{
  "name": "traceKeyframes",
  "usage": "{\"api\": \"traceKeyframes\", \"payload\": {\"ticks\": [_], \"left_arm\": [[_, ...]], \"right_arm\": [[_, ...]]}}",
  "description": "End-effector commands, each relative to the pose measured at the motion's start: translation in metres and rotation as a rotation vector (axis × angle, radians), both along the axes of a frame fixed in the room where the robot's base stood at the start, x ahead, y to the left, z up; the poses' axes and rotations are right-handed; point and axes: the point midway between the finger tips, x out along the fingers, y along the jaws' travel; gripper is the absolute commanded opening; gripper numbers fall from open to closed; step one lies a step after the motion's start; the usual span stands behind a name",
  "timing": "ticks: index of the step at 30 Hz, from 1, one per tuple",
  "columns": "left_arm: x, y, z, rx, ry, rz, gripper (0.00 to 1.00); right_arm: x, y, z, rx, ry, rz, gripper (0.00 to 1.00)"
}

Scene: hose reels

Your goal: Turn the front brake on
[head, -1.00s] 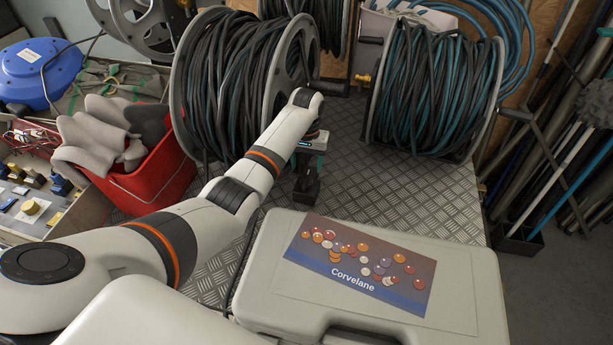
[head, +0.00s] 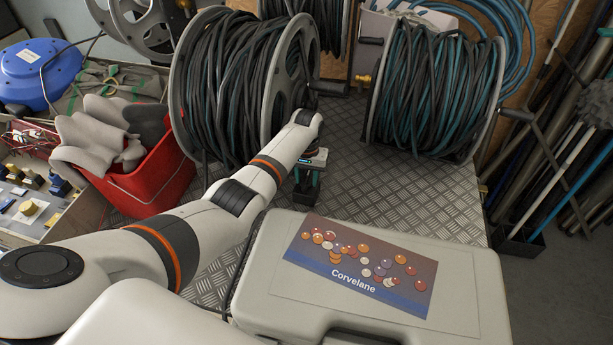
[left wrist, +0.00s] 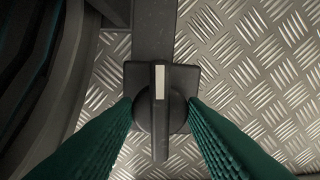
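The left wrist view shows a dark brake knob (left wrist: 160,115) on a square black plate, mounted on a dark flat bar. Its raised grip runs up and down the picture, with a white mark at the upper end. My left gripper (left wrist: 160,108) is open, with its green fingers on either side of the knob; I cannot tell whether they touch it. In the head view my left gripper (head: 307,190) points down beside the front hose reel (head: 290,85), and the knob is hidden there. My right gripper is not in view.
A grey Corvelane case (head: 270,285) lies close in front of the gripper. A second reel (head: 435,95) stands to the right and a red bin (head: 155,185) to the left. Bare tread-plate floor (head: 400,195) lies between the case and the second reel.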

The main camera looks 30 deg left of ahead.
Motion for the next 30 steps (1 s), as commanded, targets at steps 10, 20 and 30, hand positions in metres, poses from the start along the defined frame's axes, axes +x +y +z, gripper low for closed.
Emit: {"api": "traceKeyframes", "payload": {"ticks": [10,20,30], "left_arm": [[0.000,0.000,0.001,0.001,0.001,-0.051,0.15],[0.000,0.000,0.001,0.000,0.002,-0.280,0.15],[0.000,0.000,0.001,0.000,0.001,-0.604,0.15]], "right_arm": [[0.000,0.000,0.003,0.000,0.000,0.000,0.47],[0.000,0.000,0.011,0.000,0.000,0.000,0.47],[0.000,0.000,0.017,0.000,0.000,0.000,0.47]]}}
